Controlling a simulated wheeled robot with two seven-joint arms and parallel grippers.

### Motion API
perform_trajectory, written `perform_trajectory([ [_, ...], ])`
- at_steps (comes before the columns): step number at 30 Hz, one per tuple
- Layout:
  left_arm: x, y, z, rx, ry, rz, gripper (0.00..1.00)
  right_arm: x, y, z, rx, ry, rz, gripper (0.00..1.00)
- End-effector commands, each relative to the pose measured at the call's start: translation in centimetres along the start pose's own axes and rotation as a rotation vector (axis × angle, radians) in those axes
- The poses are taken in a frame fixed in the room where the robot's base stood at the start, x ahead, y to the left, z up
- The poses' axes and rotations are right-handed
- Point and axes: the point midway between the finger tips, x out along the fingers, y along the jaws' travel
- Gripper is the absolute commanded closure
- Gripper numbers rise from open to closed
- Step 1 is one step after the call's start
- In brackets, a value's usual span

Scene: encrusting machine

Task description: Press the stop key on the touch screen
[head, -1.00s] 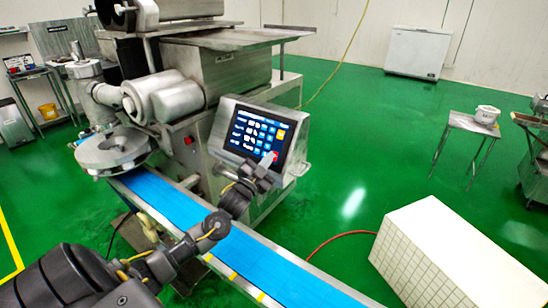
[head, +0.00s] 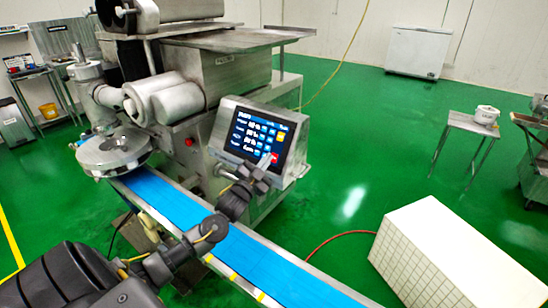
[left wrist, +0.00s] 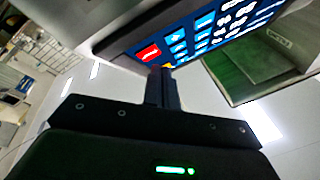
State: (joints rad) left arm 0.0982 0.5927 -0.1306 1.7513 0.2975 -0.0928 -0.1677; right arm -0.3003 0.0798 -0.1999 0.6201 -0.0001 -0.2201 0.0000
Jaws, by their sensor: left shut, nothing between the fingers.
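The touch screen (head: 250,135) is lit on the front of the encrusting machine, with rows of white and blue fields. A red key (head: 275,158) sits at its lower right, below a yellow-orange key (head: 281,135). I take the red key to be the stop key; its lettering is too small to read. My left gripper (head: 265,162) is shut and empty, its tips at the screen's lower right beside the red key. In the left wrist view, the shut fingers (left wrist: 164,74) point at the screen edge just beside the red key (left wrist: 149,52). I cannot tell whether they touch the screen. My right gripper is not in view.
A blue conveyor belt (head: 165,198) runs below my left arm. A round metal disc unit (head: 112,152) stands at the belt's far end. A white block (head: 440,245) stands on the floor at the right.

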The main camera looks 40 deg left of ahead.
Motion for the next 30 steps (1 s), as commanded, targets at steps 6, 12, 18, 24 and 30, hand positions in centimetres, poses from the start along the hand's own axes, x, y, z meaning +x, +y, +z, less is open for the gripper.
perform_trajectory([
  [6,-0.2,-0.3,-0.3,0.0,-0.001,0.001,1.0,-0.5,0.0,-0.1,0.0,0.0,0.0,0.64],
  [12,-1.5,-1.4,-1.5,0.0,0.0,0.002,1.0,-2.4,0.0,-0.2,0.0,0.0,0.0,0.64],
  [18,-2.9,-2.3,-2.3,-0.001,-0.001,0.002,1.0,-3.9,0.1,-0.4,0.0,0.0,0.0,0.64],
  [24,-3.5,-2.5,-2.5,0.0,-0.001,0.001,1.0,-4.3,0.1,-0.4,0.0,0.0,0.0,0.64],
  [30,-3.5,-2.5,-2.5,0.0,0.0,0.001,1.0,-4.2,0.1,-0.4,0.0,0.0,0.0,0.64],
])
